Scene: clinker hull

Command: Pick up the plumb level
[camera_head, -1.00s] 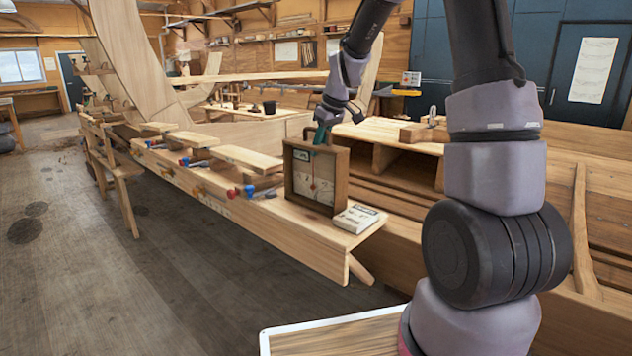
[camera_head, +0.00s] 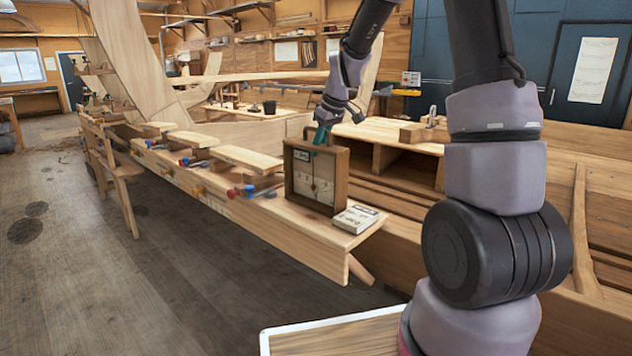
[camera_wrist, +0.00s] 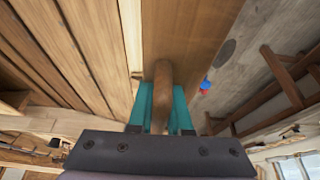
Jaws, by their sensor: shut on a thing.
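The plumb level (camera_head: 300,178) is an upright wooden box frame with a pale face, at the near end of the plank bench in the head view. Its rounded wooden handle (camera_wrist: 162,88) shows in the wrist view between the teal fingers. My gripper (camera_head: 321,136) reaches down to the top of the level and is shut on it at the handle; it also shows in the wrist view (camera_wrist: 163,108). I cannot tell whether the level's base touches the plank. The fingertips are partly hidden by the frame in the head view.
A small pale block with dark marks (camera_head: 356,219) sits close by the level's lower right corner. Several clamps with red and blue ends (camera_head: 250,191) line the bench (camera_head: 290,235) to the left. Hull planking (camera_head: 400,213) lies to the right.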

